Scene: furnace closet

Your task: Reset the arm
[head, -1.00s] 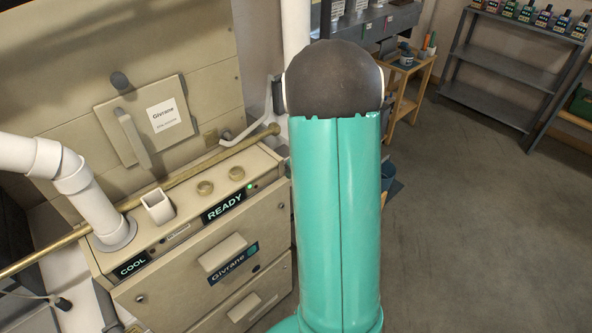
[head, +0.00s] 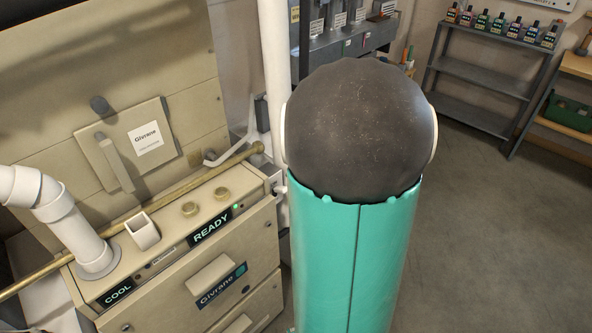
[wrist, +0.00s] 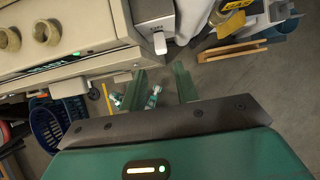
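My arm stands upright in the middle of the head view, with a teal link below a dark rounded joint. My gripper is hidden in the head view. In the wrist view my gripper (wrist: 160,72) shows two green fingers set apart, with floor visible between them. It is open and empty. The cream furnace (head: 262,237) is left of my arm in the head view, with lit COOL and READY signs. In the wrist view its panel with two round knobs (wrist: 28,38) is at upper left, beyond the fingers.
A brass rail (head: 190,172) runs along the furnace top beside a white pipe (head: 70,225). A grey shelf (head: 478,82) with small bottles stands at the back right. Open floor (head: 490,240) lies right of my arm. Blue baskets (wrist: 48,130) show at left in the wrist view.

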